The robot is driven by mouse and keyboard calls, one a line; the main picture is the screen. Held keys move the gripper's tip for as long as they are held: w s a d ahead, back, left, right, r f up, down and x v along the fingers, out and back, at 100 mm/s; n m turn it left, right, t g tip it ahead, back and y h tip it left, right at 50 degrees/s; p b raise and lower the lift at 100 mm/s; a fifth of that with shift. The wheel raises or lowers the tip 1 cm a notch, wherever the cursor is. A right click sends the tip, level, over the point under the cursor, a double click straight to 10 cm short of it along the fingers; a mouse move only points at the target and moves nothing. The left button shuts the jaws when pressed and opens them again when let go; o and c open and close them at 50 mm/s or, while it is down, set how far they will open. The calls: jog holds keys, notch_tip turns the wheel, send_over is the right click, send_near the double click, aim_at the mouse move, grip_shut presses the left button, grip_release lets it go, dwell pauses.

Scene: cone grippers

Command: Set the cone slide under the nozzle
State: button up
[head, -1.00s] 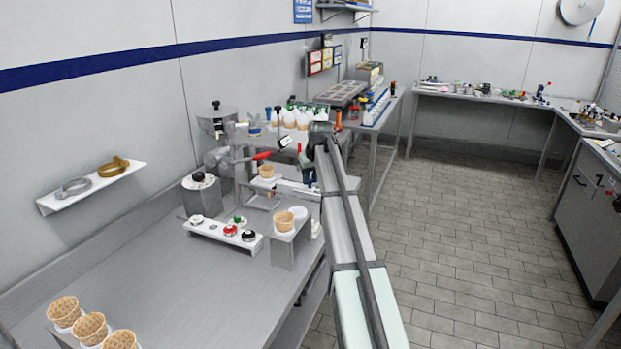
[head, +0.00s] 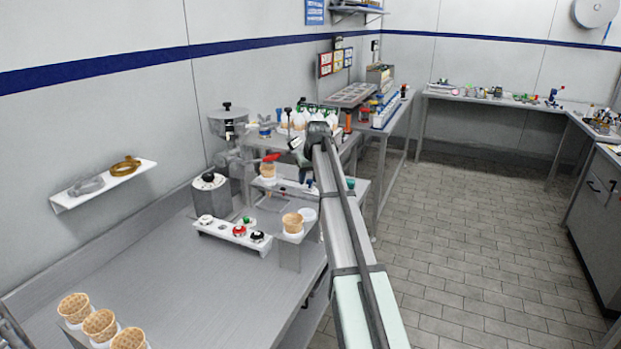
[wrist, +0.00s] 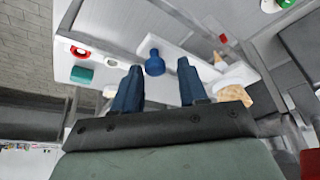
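My gripper (wrist: 160,66) shows two blue fingers spread apart in the wrist view. A blue knob (wrist: 154,62) on a pale slide plate (wrist: 180,51) appears in the gap between the fingertips. I cannot tell how far beyond the tips it is. A waffle cone (wrist: 236,95) shows just right of the fingers. In the head view a cone (head: 268,171) stands upright beside the grey machine (head: 228,122), near its red-handled lever (head: 270,157). My gripper is largely hidden there behind my arm. The nozzle is not clear in either view.
Another cone (head: 292,222) stands on a small metal stand, beside a white strip (head: 222,230) with red, black and green knobs. Several cones (head: 100,325) are at the front left. The bench middle is clear.

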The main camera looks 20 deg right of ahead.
jog(key=shift+o, duration=0.5)
jog(key=shift+s, duration=0.1)
jog(key=v, duration=1.3)
jog(key=shift+r, duration=0.35)
